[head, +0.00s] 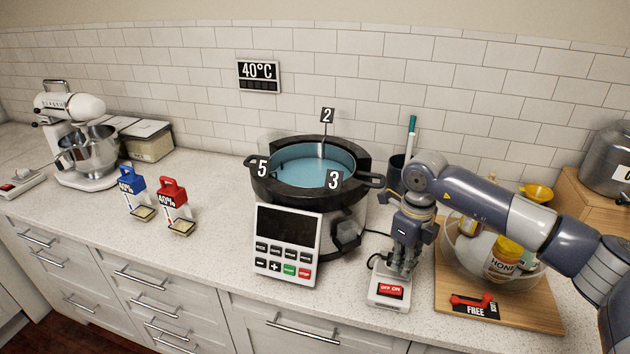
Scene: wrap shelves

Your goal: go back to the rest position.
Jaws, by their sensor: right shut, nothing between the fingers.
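My right gripper (401,264) is shut and empty. It points down just above or against the back of a white switch box (388,298) with a red OFF/ON rocker; whether it touches the box I cannot tell. My right arm comes in from the right edge and reaches over the wooden board. My left gripper is not in view.
A round dark-rimmed bath (262,188) with blue liquid and a keypad panel (287,243) stands left of the gripper. A wooden board (447,290) carries a glass bowl and honey jar (504,260). Blue (134,197) and red (174,205) holders stand left.

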